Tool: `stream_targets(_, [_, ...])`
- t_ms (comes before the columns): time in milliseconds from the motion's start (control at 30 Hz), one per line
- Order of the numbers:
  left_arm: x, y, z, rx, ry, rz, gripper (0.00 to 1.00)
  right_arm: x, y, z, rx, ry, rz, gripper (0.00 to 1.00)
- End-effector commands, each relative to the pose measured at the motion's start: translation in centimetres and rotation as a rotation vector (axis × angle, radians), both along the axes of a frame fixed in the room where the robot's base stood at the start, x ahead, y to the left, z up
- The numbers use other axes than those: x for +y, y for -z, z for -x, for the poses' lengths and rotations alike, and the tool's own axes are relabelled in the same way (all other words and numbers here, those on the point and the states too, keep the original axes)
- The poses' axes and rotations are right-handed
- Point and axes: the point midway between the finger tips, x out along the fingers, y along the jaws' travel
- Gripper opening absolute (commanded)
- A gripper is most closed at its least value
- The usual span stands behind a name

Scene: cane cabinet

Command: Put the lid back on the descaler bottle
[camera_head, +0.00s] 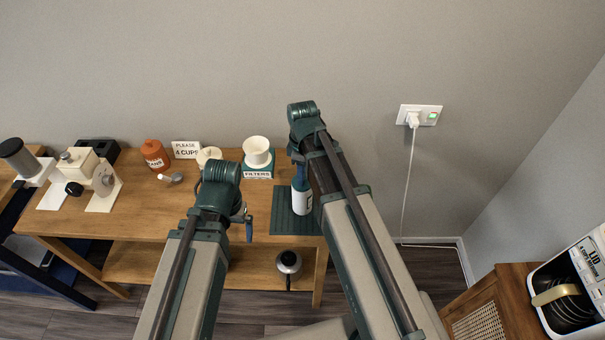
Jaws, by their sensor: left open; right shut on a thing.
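The descaler bottle (302,203), white with a dark blue-green upper part and a label, stands upright on a dark green mat (285,222) at the table's right end. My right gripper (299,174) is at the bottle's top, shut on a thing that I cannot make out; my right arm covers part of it. No separate lid can be made out. My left gripper (248,220) is open, left of the bottle and over the table's front edge, partly hidden by its own wrist.
A filter cone (257,148) stands on a box behind the mat. An orange beans canister (154,155), a scoop (174,178) and a cream grinder (78,163) stand to the left. A kettle (288,262) is on the lower shelf. The front middle of the tabletop (150,215) is clear.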

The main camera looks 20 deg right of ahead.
Motion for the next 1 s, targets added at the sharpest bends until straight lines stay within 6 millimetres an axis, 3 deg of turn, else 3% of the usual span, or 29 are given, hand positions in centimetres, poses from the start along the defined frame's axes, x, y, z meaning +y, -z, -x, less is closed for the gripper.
stream_targets(367, [0.01, 0.05, 0.00, 0.000, 0.000, 0.000, 1.00, -0.01, 0.05, -0.01, 0.000, 0.000, 0.000, 0.00])
stream_targets(400, [0.01, 0.05, 0.00, 0.000, 0.000, 0.000, 1.00, -0.01, 0.05, -0.01, 0.000, 0.000, 0.000, 0.36])
stream_targets(567, [0.00, 0.05, 0.00, 0.000, 0.000, 0.000, 1.00, -0.01, 0.05, -0.01, 0.000, 0.000, 0.000, 0.64])
stream_targets(767, [0.01, 0.05, 0.00, 0.000, 0.000, 0.000, 1.00, -0.01, 0.05, -0.01, 0.000, 0.000, 0.000, 0.65])
stream_targets(933, [0.00, 0.05, 0.00, 0.000, 0.000, 0.000, 1.00, -0.01, 0.05, -0.01, 0.000, 0.000, 0.000, 0.92])
stream_targets(1000, [0.00, 0.05, 0.00, 0.000, 0.000, 0.000, 1.00, -0.01, 0.05, -0.01, 0.000, 0.000, 0.000, 0.95])
